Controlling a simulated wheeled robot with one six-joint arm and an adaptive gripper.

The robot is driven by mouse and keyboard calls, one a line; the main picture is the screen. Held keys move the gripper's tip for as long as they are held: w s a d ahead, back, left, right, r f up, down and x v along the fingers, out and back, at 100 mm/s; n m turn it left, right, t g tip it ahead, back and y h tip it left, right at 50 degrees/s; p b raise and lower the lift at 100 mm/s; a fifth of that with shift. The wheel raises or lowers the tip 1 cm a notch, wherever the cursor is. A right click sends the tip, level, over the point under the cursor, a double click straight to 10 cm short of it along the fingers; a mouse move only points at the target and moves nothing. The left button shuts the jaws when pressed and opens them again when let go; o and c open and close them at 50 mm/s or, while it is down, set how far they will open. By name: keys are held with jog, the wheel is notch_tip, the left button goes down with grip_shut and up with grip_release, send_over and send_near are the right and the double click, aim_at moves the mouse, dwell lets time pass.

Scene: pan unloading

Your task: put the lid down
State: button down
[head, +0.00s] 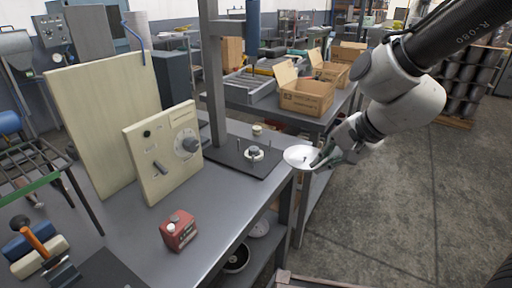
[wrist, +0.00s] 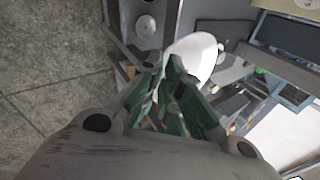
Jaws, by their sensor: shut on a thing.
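The lid (head: 298,155), a pale round disc, is held out beside the right edge of the grey workbench, close to its far right corner. My gripper (head: 325,158) is shut on the lid's right side and comes in from the right. In the wrist view the pale lid (wrist: 194,52) shows just beyond the green fingers of my gripper (wrist: 172,75). The fingers hide part of the lid, and I cannot tell exactly how they grip it. The lid looks nearly level in the head view.
A dark plate (head: 229,157) with a small round fitting (head: 254,153) and thin pins lies on the workbench (head: 225,215). A cream control panel (head: 164,153) and a red box (head: 179,231) stand nearer. Round metal parts (head: 237,260) sit on a lower shelf. Open floor lies right.

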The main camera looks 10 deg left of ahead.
jog(key=w+a, duration=0.3)
jog(key=a, duration=0.2)
jog(key=w+a, duration=0.3)
jog(key=a, duration=0.2)
jog(key=w+a, duration=0.3)
jog(key=a, duration=0.2)
jog(key=shift+w+a, duration=0.1)
jog(key=shift+w+a+f, duration=0.1)
jog(key=shift+f, duration=1.65)
jog(key=shift+f, duration=0.1)
jog(key=c, duration=1.6)
grip_release()
jog(key=shift+c, duration=0.2)
